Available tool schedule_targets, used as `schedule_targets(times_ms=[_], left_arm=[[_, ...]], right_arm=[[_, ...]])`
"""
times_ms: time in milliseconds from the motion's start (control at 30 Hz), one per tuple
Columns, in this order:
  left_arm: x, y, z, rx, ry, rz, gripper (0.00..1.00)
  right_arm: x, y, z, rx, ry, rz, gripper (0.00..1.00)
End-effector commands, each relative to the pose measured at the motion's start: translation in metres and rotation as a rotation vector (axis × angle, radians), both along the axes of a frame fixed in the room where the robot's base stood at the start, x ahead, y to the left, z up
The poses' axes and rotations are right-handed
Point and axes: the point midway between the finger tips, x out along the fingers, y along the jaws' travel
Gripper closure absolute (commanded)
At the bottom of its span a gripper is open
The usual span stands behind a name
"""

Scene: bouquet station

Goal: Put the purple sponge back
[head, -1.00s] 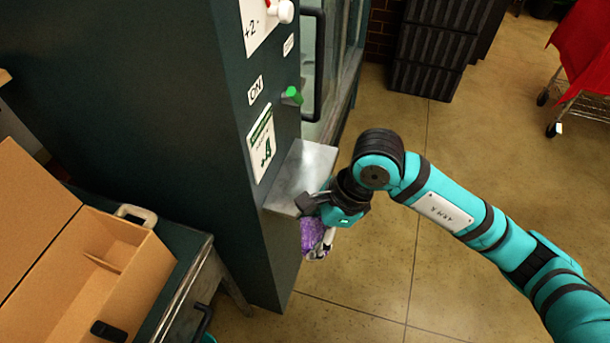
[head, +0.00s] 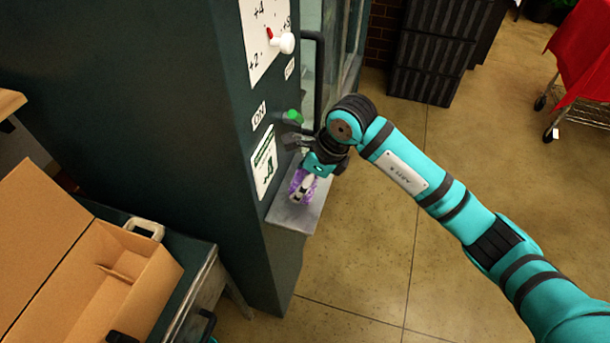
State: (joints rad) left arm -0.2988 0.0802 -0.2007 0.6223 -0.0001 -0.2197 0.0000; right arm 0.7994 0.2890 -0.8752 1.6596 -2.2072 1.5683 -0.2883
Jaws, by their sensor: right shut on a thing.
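The purple sponge (head: 296,188) is held in my right gripper (head: 304,184), which is shut on it. The gripper points down, and its fingers cover part of the sponge. The sponge shows over the small grey metal shelf (head: 292,217) on the side of the dark green cabinet. I cannot tell whether the sponge touches the shelf.
The dark green cabinet (head: 180,90) carries a green knob (head: 292,117) and a dial with a white knob (head: 285,43) above the shelf. An open cardboard box (head: 95,270) stands on a bench at lower left. The floor (head: 370,250) right of the cabinet is clear.

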Motion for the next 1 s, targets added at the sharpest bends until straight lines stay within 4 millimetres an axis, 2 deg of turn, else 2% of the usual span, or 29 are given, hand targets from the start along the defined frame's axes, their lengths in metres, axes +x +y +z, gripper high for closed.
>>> schedule_targets(times_ms=[267, 500, 867, 900, 1000], left_arm=[[-0.001, 0.000, 0.009, 0.000, 0.002, 0.001, 0.56], [-0.002, 0.001, 0.025, 0.001, 0.004, 0.001, 0.56], [-0.002, 0.001, 0.020, 0.001, 0.005, 0.001, 0.56], [-0.003, 0.001, 0.020, 0.001, 0.005, 0.001, 0.56], [-0.003, 0.001, 0.021, 0.001, 0.005, 0.001, 0.56]], right_arm=[[0.026, -0.004, -0.001, 0.000, 0.001, -0.002, 0.66], [0.024, -0.003, -0.034, 0.001, 0.002, 0.001, 0.66], [0.025, -0.004, -0.041, -0.001, -0.001, 0.001, 0.66], [0.025, -0.004, -0.041, -0.001, -0.001, 0.001, 0.35], [0.025, -0.004, -0.040, 0.000, -0.001, 0.002, 0.22]])
